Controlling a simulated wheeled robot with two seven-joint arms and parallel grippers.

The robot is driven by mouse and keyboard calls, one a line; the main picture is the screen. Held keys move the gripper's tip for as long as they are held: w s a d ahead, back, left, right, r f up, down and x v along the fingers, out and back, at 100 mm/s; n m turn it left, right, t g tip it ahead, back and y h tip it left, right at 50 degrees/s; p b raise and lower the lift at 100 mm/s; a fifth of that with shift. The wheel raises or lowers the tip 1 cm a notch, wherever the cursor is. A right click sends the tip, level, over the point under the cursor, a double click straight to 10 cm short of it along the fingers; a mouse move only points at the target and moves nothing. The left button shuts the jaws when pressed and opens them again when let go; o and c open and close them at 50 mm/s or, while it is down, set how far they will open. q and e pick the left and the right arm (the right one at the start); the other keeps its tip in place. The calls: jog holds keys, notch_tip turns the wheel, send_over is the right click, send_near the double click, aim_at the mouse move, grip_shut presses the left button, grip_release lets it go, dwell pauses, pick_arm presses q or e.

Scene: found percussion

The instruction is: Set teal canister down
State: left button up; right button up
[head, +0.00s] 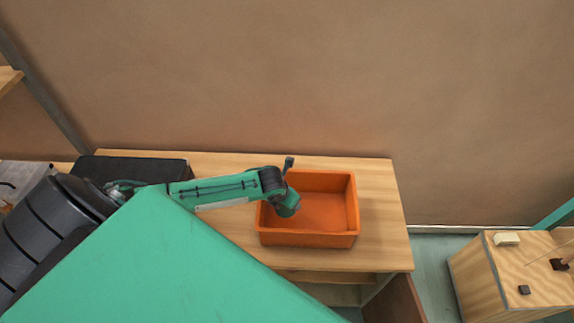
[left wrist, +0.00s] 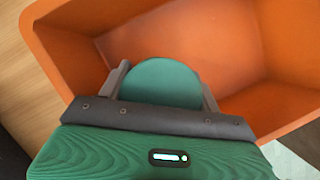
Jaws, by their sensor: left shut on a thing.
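The teal canister (left wrist: 160,84) shows in the left wrist view as a round teal top between the two grey fingers of my left gripper (left wrist: 163,76). The gripper is shut on it. Behind it is the inside of an orange bin (left wrist: 70,45). In the head view my left arm reaches in from the left and its end is over the left part of the orange bin (head: 308,240). The canister's lower part is hidden, so I cannot tell whether it touches the bin floor. My right gripper is not in view.
The bin stands on a wooden table (head: 380,200) against a brown wall. A black case (head: 130,167) lies at the table's left. The bin's right part looks empty. A wooden box (head: 480,280) with small items stands apart at the lower right.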

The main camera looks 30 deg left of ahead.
pick_arm(q)
jog(key=shift+f, duration=0.4)
jog(key=o, duration=0.9)
jog(key=shift+o, duration=0.8)
jog(key=shift+r, duration=0.1)
jog(key=shift+r, duration=0.25)
jog(key=b+v, duration=0.1)
jog(key=v, duration=1.1)
jog(key=shift+r+b, duration=0.3)
jog(key=shift+b, duration=0.05)
